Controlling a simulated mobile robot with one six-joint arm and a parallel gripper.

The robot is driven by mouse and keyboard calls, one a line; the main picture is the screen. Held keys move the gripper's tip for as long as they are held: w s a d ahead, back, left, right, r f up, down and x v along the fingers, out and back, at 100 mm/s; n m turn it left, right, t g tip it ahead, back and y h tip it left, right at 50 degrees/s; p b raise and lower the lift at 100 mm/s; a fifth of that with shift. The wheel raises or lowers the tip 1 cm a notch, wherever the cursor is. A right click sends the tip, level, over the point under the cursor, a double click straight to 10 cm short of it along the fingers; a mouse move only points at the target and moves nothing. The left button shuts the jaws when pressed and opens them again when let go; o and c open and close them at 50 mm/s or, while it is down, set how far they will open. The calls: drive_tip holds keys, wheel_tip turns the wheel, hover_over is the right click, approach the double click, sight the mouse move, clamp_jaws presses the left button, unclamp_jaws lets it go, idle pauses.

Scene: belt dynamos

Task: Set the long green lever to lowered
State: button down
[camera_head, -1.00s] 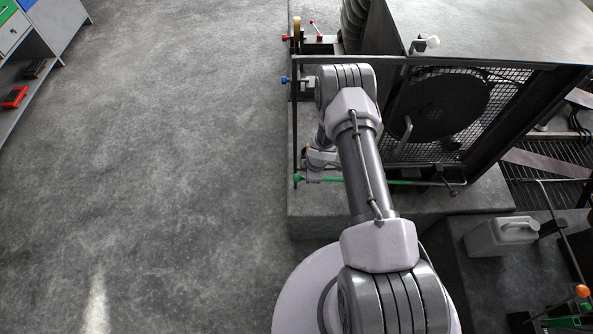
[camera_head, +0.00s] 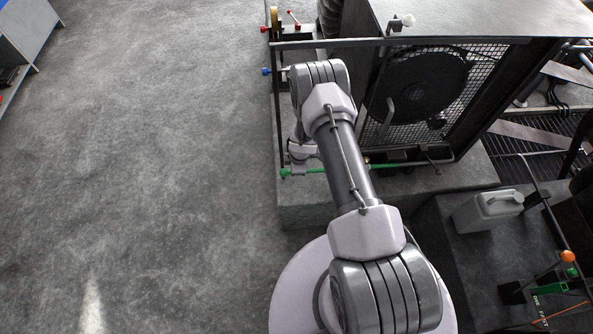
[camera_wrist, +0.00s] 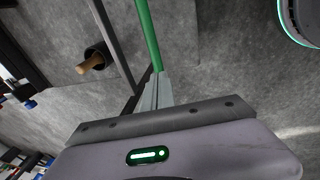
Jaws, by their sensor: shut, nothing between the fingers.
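The long green lever (camera_head: 312,170) runs nearly level across the picture in the head view, low along the front of the caged machine. Its green end is at the left, and my arm hides part of its length. In the wrist view the green lever (camera_wrist: 147,35) comes down from the top edge to my fingertips. My gripper (camera_wrist: 157,80) is shut and empty, with its fingertips at or very near the lever; I cannot tell whether they touch. In the head view my gripper (camera_head: 293,168) is small and partly hidden, close to the lever's left end.
A mesh-covered machine with a dark disc (camera_head: 422,85) stands right of my arm. Blue (camera_head: 266,71) and red (camera_head: 265,29) knobs are at its left edge. A pale jug (camera_head: 488,209) and an orange-knobbed control (camera_head: 567,256) are at right. The floor at left is clear.

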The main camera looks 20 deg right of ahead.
drive_tip(key=a+p+v, duration=0.1)
drive_tip(key=p+v, duration=0.1)
drive_tip(key=v, duration=1)
drive_tip(key=shift+w, duration=0.2)
drive_tip(key=shift+a, duration=0.1)
